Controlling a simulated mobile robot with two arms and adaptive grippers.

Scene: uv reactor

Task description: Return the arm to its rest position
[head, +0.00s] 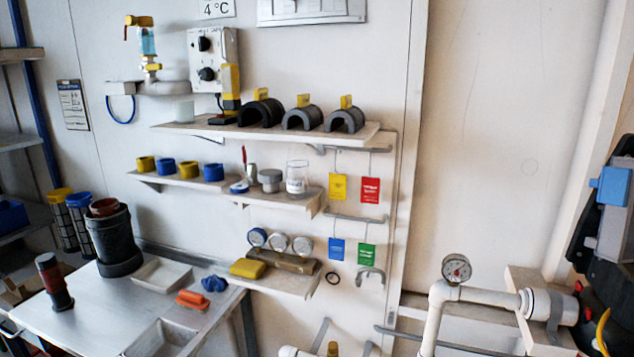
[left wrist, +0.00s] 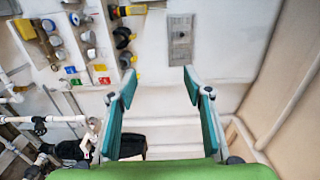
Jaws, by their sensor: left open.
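My left gripper (left wrist: 159,80) shows in the left wrist view. Its two teal fingers stand wide apart with nothing between them. The green gripper body fills the bottom of that view. Beyond the fingers is a pale wall with a grey panel (left wrist: 180,40), apart from the fingers. Neither gripper shows in the head view. My right gripper is in neither view.
Wall shelves (head: 345,137) hold black half-round shells, coloured rings and jars. Coloured tags (head: 338,187) hang beside them. A metal bench (head: 105,316) stands lower left. White piping with a gauge (head: 456,268) is lower right. Dark equipment (head: 606,235) edges the right.

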